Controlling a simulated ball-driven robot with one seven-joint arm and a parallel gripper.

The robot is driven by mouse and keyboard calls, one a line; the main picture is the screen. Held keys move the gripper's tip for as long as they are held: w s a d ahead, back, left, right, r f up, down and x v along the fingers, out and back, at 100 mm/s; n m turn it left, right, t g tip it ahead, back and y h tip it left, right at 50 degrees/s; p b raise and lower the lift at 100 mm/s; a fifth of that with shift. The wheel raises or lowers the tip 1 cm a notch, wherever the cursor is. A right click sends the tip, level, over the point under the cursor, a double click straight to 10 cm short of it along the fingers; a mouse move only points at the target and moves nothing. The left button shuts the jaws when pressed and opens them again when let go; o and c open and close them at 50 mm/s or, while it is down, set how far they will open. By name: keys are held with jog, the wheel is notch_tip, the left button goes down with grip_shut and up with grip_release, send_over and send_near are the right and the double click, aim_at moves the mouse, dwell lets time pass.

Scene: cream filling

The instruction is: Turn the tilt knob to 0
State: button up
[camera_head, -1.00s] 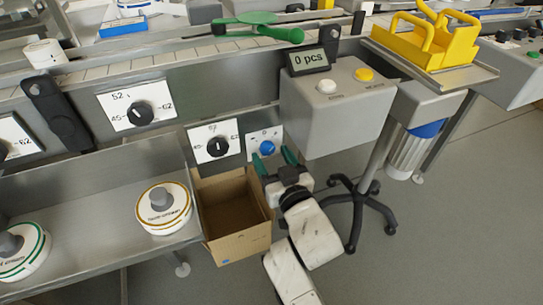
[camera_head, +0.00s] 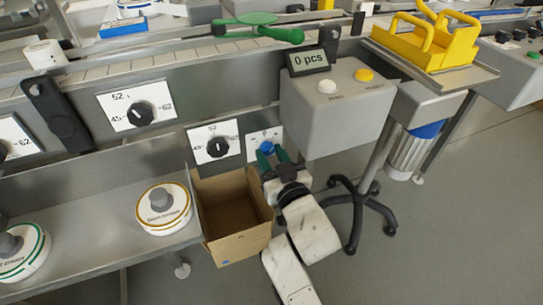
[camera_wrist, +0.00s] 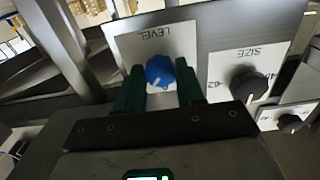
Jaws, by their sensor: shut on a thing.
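A blue knob (camera_head: 266,147) sits on a small white dial plate (camera_head: 254,138) on the grey machine front. In the wrist view the blue knob (camera_wrist: 159,71) has a pale pointer mark, and its plate (camera_wrist: 182,43) reads LEVEL upside down. My gripper (camera_head: 271,154) is at the knob. In the wrist view its two dark green fingers (camera_wrist: 160,76) are on either side of the knob, shut on it. The fingers partly cover the plate, so the scale and exact setting cannot be read. I see no label reading tilt.
A black SIZE knob (camera_wrist: 248,84) is on the neighbouring plate. An open cardboard box (camera_head: 258,240) stands below the plates. A grey control box (camera_head: 335,118) with a 0 pcs display is close on the right. A stand (camera_head: 361,218) is beyond my arm.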

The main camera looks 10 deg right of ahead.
jog(key=shift+n, duration=0.3)
jog(key=n+p, duration=0.1)
jog(key=n, duration=0.1)
jog(key=shift+d+r+n+p, duration=0.1)
jog(key=shift+n+p, duration=1.05)
jog(key=shift+n, duration=1.65)
jog(key=o, duration=1)
jog(key=shift+o, duration=0.2)
jog(key=v, duration=1)
jog(key=shift+s, duration=0.4)
